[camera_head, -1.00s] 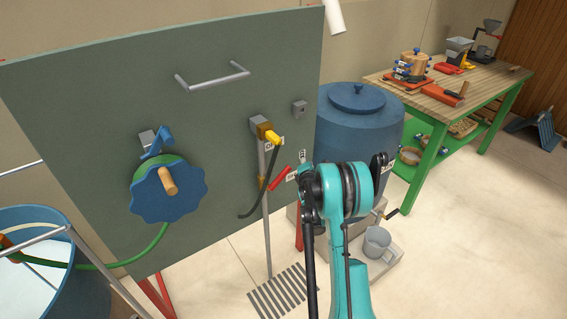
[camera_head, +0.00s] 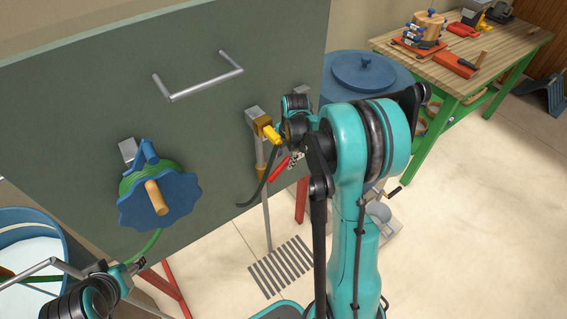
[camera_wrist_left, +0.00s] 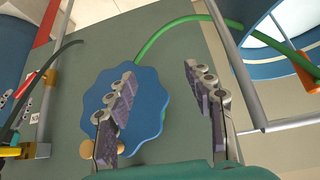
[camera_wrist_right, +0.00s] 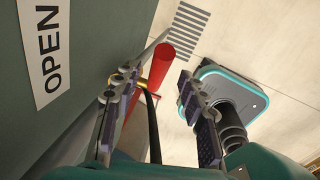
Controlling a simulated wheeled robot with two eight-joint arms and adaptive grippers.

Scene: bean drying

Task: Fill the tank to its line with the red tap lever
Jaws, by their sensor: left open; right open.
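My right arm partly covers this area in the head view. My left gripper (camera_head: 137,266) is open and empty in front of the panel, below the blue wheel (camera_head: 150,205). A blue open tub (camera_head: 58,228) with pale contents stands at the left edge.
An "OPEN" label (camera_wrist_right: 50,50) is on the panel beside my right gripper. A yellow-handled tap (camera_head: 268,132) with a black hose is above the lever. A green hose (camera_wrist_left: 165,42) runs from the wheel. A lidded blue barrel (camera_head: 362,72) and a workbench (camera_head: 470,60) stand behind.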

